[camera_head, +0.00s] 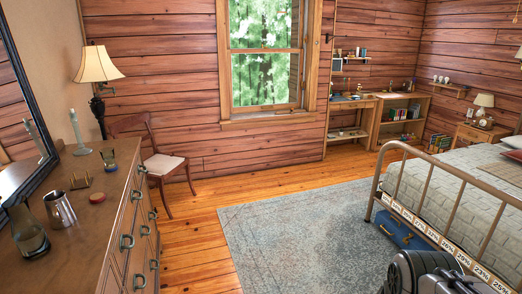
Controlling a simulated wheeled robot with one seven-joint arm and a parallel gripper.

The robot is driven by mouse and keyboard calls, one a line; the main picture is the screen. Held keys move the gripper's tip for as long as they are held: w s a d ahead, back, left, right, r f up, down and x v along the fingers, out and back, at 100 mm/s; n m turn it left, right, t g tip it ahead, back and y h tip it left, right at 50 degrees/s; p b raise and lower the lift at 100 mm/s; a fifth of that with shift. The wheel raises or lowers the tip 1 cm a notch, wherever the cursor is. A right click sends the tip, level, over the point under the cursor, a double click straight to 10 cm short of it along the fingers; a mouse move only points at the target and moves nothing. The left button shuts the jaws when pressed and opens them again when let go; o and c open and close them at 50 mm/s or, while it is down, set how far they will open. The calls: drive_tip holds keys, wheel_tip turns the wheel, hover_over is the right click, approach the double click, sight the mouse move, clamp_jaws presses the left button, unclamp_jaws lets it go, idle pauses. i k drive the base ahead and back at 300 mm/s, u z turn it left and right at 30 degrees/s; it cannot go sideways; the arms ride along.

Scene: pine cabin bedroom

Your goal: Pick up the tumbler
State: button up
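A dark grey piece of my arm shows at the bottom right, by the bed's foot and far from the dresser. My gripper's fingers cannot be made out.
On the dresser stand a metal pitcher (60,210), a glass vase (29,236), a small wooden rack (80,182), a red round item (97,198) and a clear bottle (78,134). A chair (165,165) stands beyond. The rug (290,230) is clear.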

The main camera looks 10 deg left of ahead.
sight(108, 153)
drive_tip(key=u, duration=0.15)
drive_tip(key=i, duration=1.7)
drive_tip(key=u, duration=1.15)
drive_tip(key=i, duration=1)
drive_tip(key=u, duration=1.5)
drive_tip(key=i, duration=0.8)
drive_tip(key=u, duration=0.45)
